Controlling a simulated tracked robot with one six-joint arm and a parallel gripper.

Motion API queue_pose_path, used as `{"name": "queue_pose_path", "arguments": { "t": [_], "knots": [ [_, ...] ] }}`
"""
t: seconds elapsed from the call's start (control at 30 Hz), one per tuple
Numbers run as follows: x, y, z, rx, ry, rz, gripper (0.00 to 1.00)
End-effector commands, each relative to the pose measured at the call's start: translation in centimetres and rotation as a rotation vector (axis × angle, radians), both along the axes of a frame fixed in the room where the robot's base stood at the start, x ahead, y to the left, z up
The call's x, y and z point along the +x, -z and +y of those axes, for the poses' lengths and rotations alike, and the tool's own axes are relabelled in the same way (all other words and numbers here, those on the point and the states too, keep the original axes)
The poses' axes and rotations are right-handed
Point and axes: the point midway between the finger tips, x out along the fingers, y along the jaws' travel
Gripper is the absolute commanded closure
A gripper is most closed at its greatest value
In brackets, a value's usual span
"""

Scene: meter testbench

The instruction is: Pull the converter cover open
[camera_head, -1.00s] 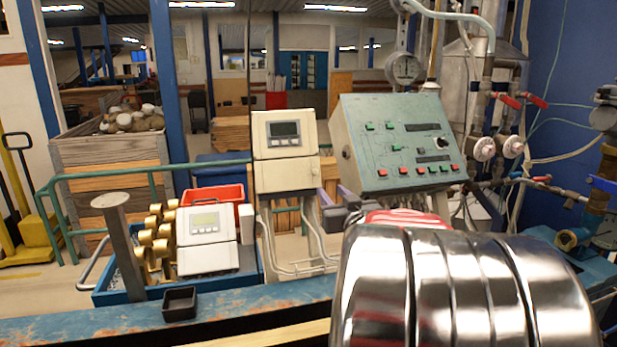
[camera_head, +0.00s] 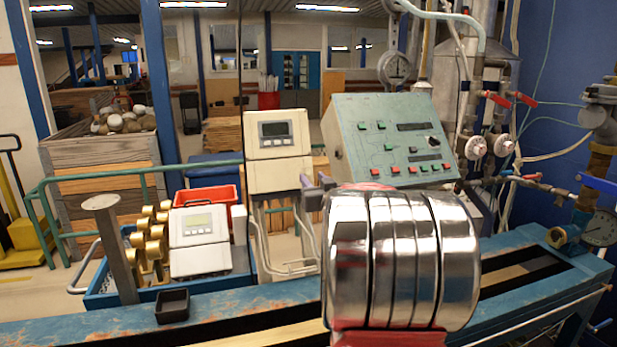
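Two white converter boxes with grey displays are in view. One converter (camera_head: 277,150) is mounted upright on pipes left of the green panel. Its cover (camera_head: 275,175) is the plain lower front part and looks closed. The other converter (camera_head: 200,240) leans back in a blue tray. My gripper (camera_head: 315,182) is at the right edge of the mounted converter's cover. Its two purple fingertips show apart, so it looks open. Whether it touches the cover cannot be told. My shiny arm hides part of the gripper from behind.
A sloped green control panel (camera_head: 390,140) stands close right of my gripper. Pipes and valves with red handles (camera_head: 497,99) are farther right. A blue bench (camera_head: 90,330) with a small black box (camera_head: 172,306) runs across the front. A red bin (camera_head: 207,196) stands behind the tray.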

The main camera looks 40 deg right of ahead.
Motion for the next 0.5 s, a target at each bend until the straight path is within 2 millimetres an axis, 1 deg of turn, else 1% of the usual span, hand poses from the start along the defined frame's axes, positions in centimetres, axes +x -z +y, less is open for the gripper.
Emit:
{"name": "queue_pose_path", "arguments": {
  "t": [0.03, 0.2, 0.33, 0.5],
  "knots": [
    [0.7, 0.0, -0.3, 0.000, -0.001, 0.000, 0.66],
    [2.4, 0.0, -1.2, -0.001, -0.002, 0.000, 0.66],
    [3.1, 0.0, -1.6, -0.001, -0.001, 0.000, 0.66],
    [3.4, 0.0, -1.8, -0.001, -0.001, 0.000, 0.66]
  ]
}}
